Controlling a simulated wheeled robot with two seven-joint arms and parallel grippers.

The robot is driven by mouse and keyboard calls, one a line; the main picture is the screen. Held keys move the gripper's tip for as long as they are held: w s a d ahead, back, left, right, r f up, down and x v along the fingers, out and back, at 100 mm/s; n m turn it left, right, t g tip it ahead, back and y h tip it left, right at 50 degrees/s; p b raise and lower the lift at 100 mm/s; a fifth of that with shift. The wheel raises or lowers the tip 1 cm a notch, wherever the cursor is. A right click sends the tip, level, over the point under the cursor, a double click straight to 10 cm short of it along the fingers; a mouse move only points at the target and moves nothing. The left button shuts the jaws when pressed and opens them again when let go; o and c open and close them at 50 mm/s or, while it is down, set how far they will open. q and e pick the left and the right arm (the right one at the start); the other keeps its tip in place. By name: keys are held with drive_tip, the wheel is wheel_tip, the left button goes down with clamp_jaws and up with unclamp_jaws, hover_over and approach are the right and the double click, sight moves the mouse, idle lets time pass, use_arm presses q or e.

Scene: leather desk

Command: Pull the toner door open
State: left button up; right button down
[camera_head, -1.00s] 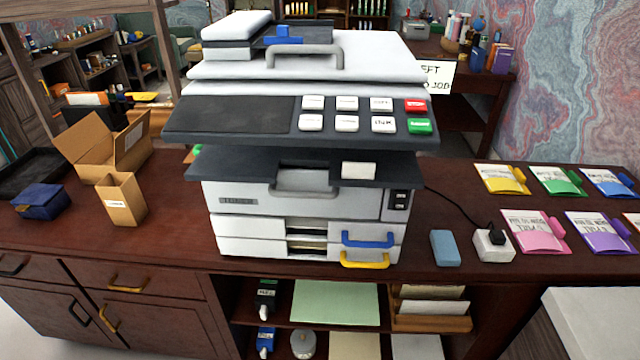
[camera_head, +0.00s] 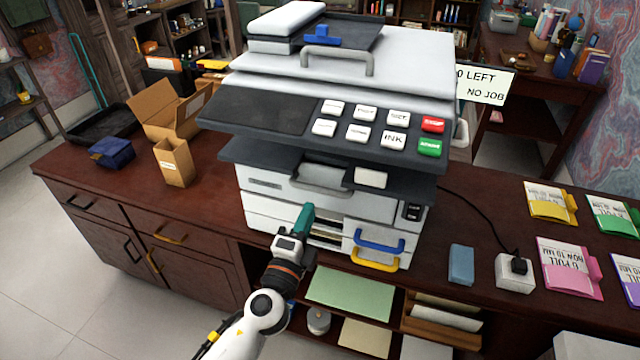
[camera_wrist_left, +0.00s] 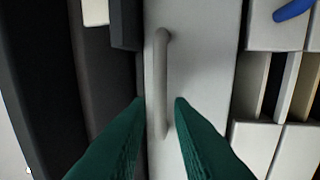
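The printer's front has a pale toner door (camera_head: 270,184) with a grey bar handle (camera_head: 322,178); the door looks shut. My left gripper (camera_head: 307,211), with green fingers, is in front of the printer, below and slightly left of the handle in the head view. In the left wrist view the two fingertips (camera_wrist_left: 160,100) are apart, one on each side of the grey handle (camera_wrist_left: 160,75). Nothing is between them but the handle, and no contact shows; I cannot tell how far off it is. My right gripper is not in view.
A dark control shelf with buttons (camera_head: 360,125) overhangs the door. Below are a blue handle (camera_head: 380,241) and a yellow handle (camera_head: 375,265) on drawers. A cardboard box (camera_head: 173,162) stands left; a blue block (camera_head: 461,265) and white socket box (camera_head: 515,271) lie right.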

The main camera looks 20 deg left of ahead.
sight(319, 187)
use_arm(q)
drive_tip(key=w, duration=0.2)
drive_tip(key=w+r+p, duration=0.1)
drive_tip(key=w, duration=0.4)
drive_tip(key=shift+w+d+r, duration=0.15)
drive_tip(key=shift+w+d, duration=0.1)
drive_tip(key=shift+w, duration=0.05)
drive_tip(key=shift+c, duration=0.6)
clamp_jaws()
